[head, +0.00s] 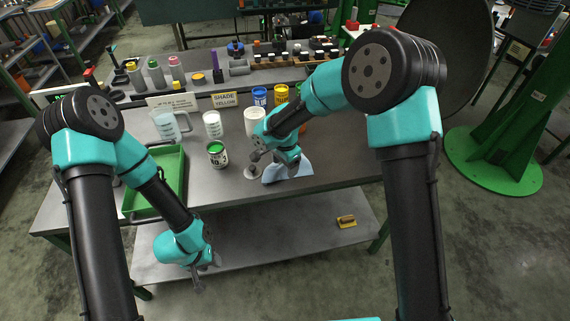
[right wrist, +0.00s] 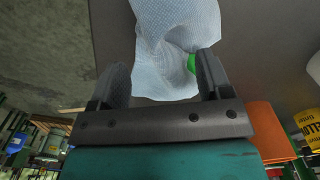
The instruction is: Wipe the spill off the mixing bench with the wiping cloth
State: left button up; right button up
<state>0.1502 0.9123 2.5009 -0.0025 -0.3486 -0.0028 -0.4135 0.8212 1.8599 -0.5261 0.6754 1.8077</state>
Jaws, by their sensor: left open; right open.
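The light blue wiping cloth (head: 290,171) lies on the mixing bench (head: 330,174) near its front edge, partly hidden by my right arm. In the right wrist view the rumpled cloth (right wrist: 172,30) fills the space ahead of and between the fingers. A small green patch (right wrist: 191,64) shows at the cloth beside one finger; I cannot tell what it is. My right gripper (right wrist: 163,85) is open, just above or at the cloth. My left gripper (head: 207,278) is open and empty in front of the bench.
A green tray (head: 173,180) lies at the bench's left. A green-topped can (head: 217,154), a clear jug (head: 168,127), white cups (head: 212,124), and blue and yellow cans (head: 260,96) stand behind. A yellow item (head: 346,221) lies on the lower shelf. The bench's front right is clear.

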jog(key=shift+o, duration=1)
jog(key=shift+f, duration=0.15)
jog(key=shift+f, duration=1)
jog(key=shift+c, duration=0.8)
grip_shut()
jog(key=shift+r, duration=0.25)
jog(key=shift+r, duration=0.3)
